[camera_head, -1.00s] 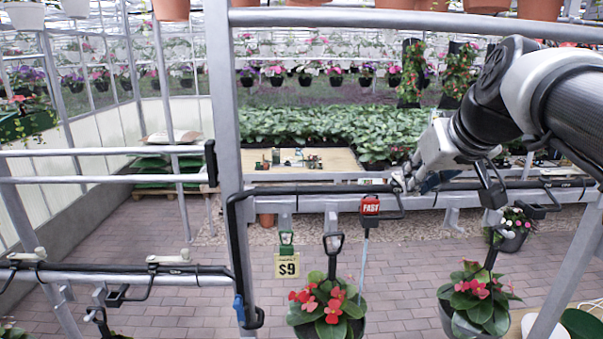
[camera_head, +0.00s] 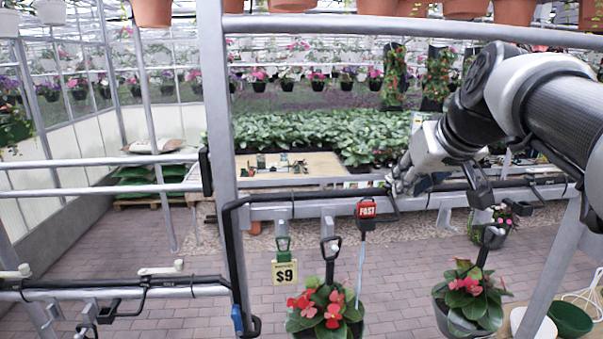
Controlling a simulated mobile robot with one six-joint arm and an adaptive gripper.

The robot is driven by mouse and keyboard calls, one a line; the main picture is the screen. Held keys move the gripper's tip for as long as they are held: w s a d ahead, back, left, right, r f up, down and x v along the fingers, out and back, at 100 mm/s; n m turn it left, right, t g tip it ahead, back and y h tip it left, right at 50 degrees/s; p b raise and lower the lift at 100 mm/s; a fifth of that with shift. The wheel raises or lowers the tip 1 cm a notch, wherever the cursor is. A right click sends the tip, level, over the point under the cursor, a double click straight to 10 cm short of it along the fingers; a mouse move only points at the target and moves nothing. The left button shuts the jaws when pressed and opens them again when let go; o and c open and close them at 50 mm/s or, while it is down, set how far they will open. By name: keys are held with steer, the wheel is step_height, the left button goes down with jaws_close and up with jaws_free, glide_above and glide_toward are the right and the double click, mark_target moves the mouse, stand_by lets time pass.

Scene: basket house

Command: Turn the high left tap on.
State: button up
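A black pipe with taps runs along the upper metal rail (camera_head: 330,190). The left tap on this high pipe (camera_head: 394,205) shows its black bent spout just right of the red "FAST" tag. My gripper (camera_head: 396,187) is at this tap, coming from the upper right, and covers its handle. Whether the fingers touch the handle, and how far they are open, is hidden. A lower pipe at left carries two taps with pale handles, one nearer the middle (camera_head: 162,269) and one at the left edge (camera_head: 17,272).
A grey upright post (camera_head: 222,150) stands left of my gripper. A wooden table (camera_head: 290,165) stands behind.

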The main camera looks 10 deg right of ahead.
steer(key=o, duration=0.4)
steer(key=shift+w+a, duration=0.1)
steer(key=shift+a, duration=0.25)
steer(key=shift+c, duration=0.2)
steer(key=v, duration=0.7)
steer(key=shift+r, duration=0.2)
steer(key=shift+s+f, duration=0.1)
steer(key=shift+s, duration=0.15)
steer(key=s+a+f+g+b, duration=0.1)
steer(key=s+a+f+b, duration=0.2)
steer(key=f, duration=1.2)
steer(key=s+a+f+g+b, duration=0.2)
steer(key=s+a+f+b, duration=0.2)
steer(key=s+f+b, duration=0.5)
steer(key=s+a+f+g+b, duration=0.1)
steer(key=s+a+f+b, duration=0.2)
steer(key=f, duration=2)
steer(key=s+b, duration=0.4)
steer(key=s, duration=0.2)
steer(key=shift+a, duration=0.15)
steer(key=shift+s+f, duration=0.1)
